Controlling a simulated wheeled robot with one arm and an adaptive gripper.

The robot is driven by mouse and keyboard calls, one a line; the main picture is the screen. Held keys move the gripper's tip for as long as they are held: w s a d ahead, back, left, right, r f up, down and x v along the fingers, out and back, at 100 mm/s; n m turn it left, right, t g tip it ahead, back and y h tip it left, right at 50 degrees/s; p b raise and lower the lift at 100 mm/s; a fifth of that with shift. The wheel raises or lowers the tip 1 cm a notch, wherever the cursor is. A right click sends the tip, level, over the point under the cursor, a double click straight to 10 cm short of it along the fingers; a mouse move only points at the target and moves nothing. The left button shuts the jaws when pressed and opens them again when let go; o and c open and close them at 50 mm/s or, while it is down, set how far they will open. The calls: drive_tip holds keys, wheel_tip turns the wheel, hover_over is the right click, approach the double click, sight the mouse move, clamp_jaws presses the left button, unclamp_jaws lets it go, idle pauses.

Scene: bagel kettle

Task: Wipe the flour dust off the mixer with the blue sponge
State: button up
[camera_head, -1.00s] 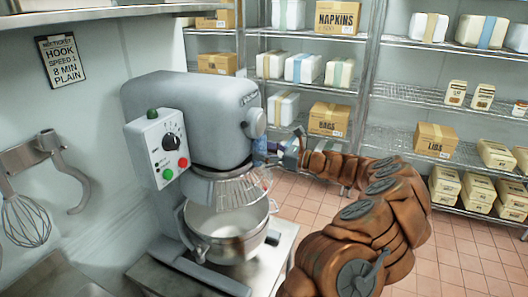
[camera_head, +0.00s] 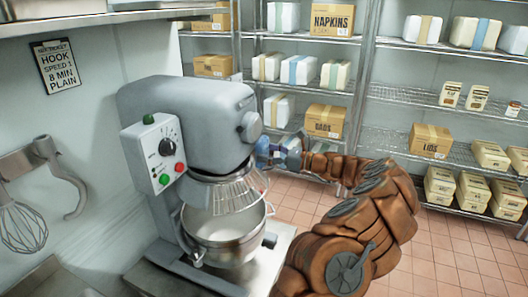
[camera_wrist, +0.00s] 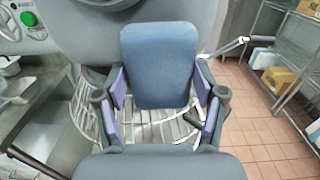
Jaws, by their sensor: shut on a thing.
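The grey stand mixer (camera_head: 185,120) stands on a metal table at the left, with a control box, a wire guard and a steel bowl (camera_head: 225,235) on it. My gripper (camera_head: 270,153) is at the right side of the mixer head, just above the wire guard. In the wrist view my gripper (camera_wrist: 160,105) is shut on the blue sponge (camera_wrist: 160,65), its purple-padded fingers on both sides. The sponge's far end is close to the grey mixer body (camera_wrist: 100,50); I cannot tell if they touch. I cannot make out flour dust on the mixer.
Wire shelves with boxes, including a napkins box (camera_head: 332,20) and a lids box (camera_head: 430,140), stand behind and to the right. A whisk (camera_head: 22,222) and a hook (camera_head: 62,175) hang on the left wall. The tiled floor (camera_head: 440,260) at the right is clear.

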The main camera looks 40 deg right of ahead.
drive_tip(key=p+v, duration=0.1)
drive_tip(key=v, duration=0.5)
idle(0.4)
drive_tip(key=shift+s+d, duration=0.1)
drive_tip(key=shift+s, duration=0.05)
